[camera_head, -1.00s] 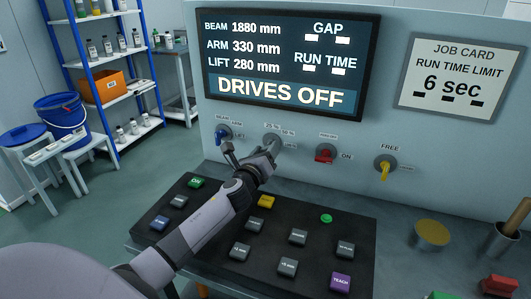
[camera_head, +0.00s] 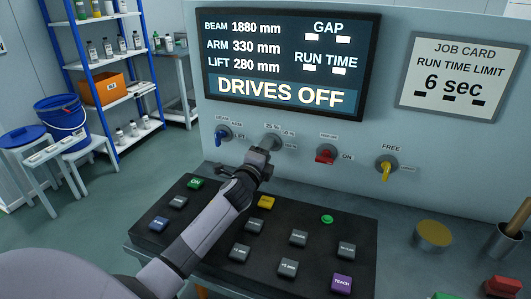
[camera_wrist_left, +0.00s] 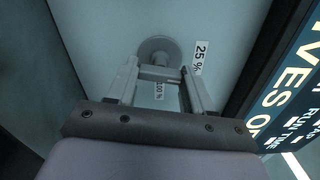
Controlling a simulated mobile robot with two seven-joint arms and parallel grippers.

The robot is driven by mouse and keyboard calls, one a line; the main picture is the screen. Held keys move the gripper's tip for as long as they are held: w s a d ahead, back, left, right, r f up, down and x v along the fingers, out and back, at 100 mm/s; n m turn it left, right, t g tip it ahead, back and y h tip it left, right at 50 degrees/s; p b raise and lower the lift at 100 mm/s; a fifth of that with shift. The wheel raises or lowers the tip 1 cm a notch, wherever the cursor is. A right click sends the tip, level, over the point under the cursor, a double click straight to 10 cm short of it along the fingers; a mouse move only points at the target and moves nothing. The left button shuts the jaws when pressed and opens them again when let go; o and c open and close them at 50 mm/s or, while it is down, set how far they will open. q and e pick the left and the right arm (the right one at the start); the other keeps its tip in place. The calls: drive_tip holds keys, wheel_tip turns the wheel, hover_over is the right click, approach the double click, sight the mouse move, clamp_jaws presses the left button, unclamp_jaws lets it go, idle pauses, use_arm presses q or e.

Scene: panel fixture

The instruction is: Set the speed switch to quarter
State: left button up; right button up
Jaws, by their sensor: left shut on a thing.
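The speed switch (camera_head: 277,141) is a grey round knob on the panel, with 25 %, 50 % and 100 % labels around it. My left gripper (camera_head: 265,153) is at this switch and partly covers it in the head view. In the left wrist view, the round base of the switch (camera_wrist_left: 158,46) sits beyond the fingers, and the grey handle lies between the fingertips of the left gripper (camera_wrist_left: 158,77), which are shut on it. The 25 % label is right of the knob there, the 100 % label below it. Which mark the handle points to is unclear. My right gripper is out of view.
Other panel switches are blue (camera_head: 223,133) to the left, red (camera_head: 325,154) and yellow (camera_head: 385,168) to the right. A black button console (camera_head: 215,215) lies under my left arm. The display (camera_head: 285,60) reads DRIVES OFF. A job card (camera_head: 460,78) hangs at right.

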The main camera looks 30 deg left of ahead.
use_arm(q)
drive_tip(key=shift+n, duration=0.9)
drive_tip(key=o, duration=1)
drive_tip(key=shift+o, duration=0.2)
drive_tip(key=shift+v, duration=3.6)
drive_tip(key=shift+f, duration=0.1)
